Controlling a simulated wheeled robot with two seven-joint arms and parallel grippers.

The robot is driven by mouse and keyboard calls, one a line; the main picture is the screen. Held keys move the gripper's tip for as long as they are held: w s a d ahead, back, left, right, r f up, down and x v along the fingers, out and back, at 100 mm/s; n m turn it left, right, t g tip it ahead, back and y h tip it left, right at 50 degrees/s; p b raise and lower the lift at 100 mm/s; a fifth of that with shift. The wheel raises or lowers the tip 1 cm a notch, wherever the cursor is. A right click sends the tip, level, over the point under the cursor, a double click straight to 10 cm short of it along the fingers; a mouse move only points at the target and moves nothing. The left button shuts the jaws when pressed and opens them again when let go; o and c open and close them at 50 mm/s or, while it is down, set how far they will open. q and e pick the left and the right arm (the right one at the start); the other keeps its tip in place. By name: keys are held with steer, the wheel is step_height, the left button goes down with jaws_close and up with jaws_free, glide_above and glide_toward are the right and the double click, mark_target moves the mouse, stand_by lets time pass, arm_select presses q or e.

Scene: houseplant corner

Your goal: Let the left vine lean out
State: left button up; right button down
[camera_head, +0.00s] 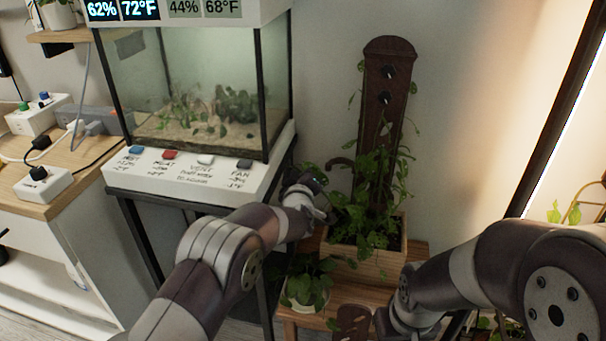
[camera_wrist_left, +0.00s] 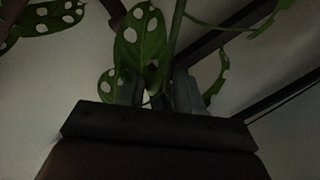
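A leafy plant (camera_head: 368,225) grows in a wooden planter box (camera_head: 375,268), with vines climbing a tall brown post (camera_head: 382,130) that has two dark knobs. A curved brown arm (camera_head: 341,162) sticks out from the post's left side. My left gripper (camera_head: 318,196) is at the plant's left edge, beside leaves. In the left wrist view its two fingers (camera_wrist_left: 158,92) stand apart, with a green stem (camera_wrist_left: 172,45) passing between or just beyond them.
A glass terrarium (camera_head: 200,85) on a white control base (camera_head: 190,172) stands left of the planter. A small potted plant (camera_head: 307,288) sits on the wooden stool (camera_head: 290,313). A brown holed piece (camera_head: 352,322) is at the bottom. The wall right of the post is clear.

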arm_select(q)
steer(key=s+a+r+p, duration=0.1)
steer(key=s+p, duration=0.1)
steer(key=s, duration=1)
steer(key=shift+s+a+r+p, duration=0.25)
steer(key=shift+a+r+p, duration=0.1)
steer(key=shift+p, duration=0.05)
